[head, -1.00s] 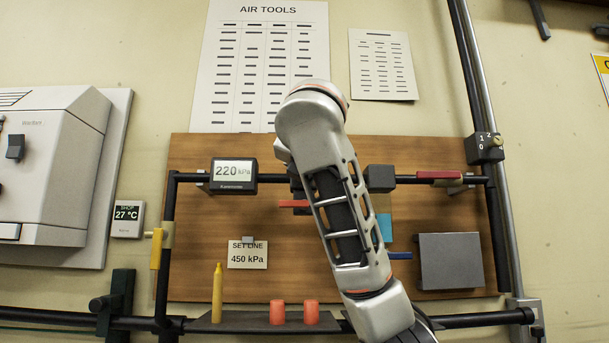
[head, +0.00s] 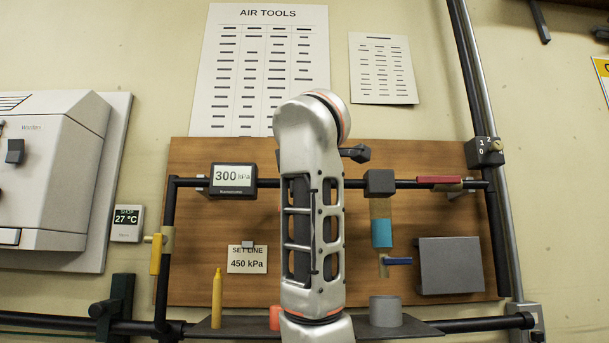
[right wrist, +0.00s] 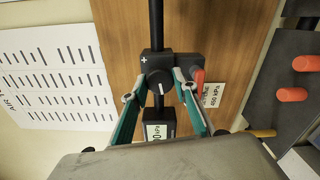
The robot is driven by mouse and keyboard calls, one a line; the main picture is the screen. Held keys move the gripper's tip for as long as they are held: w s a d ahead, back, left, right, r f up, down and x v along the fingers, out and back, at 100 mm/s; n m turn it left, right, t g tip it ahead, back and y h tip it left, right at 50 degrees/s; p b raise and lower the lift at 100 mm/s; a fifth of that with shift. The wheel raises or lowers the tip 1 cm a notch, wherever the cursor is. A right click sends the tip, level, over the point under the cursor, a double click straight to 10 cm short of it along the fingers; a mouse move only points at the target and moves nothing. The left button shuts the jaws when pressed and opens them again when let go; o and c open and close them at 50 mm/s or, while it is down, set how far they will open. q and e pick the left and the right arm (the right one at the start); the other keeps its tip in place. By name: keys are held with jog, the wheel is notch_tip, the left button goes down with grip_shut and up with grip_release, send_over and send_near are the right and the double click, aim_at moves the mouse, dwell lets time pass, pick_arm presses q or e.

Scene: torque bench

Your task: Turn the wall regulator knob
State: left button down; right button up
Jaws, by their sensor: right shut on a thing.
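The regulator (right wrist: 181,62) is a dark block with a plus mark in the right wrist view. Its round black knob (right wrist: 159,83) has a white pointer line. My right gripper (right wrist: 160,88) has its two fingers on either side of the knob, shut on it. The gauge (head: 233,178) on the pipe left of the arm reads 300 kPa. A note below, the set line card (head: 247,260), reads 450 kPa. My left gripper is not in view.
A red lever (right wrist: 198,79) stands close beside the right gripper's finger. In the head view, a yellow valve handle (head: 156,254), a red handle (head: 439,180) and a blue handle (head: 397,261) sit on the piping. A shelf (head: 245,325) below holds a yellow marker-like piece (head: 217,298) and a grey cylinder (head: 386,312).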

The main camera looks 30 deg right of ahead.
jog(key=shift+m+p, duration=0.75)
jog(key=shift+m, duration=2.35)
jog(key=shift+f, duration=0.1)
jog(key=o, duration=1.1)
jog(key=shift+s, duration=0.1)
jog(key=v, duration=0.7)
jog(key=shift+s+a, duration=0.15)
jog(key=shift+s, duration=0.05)
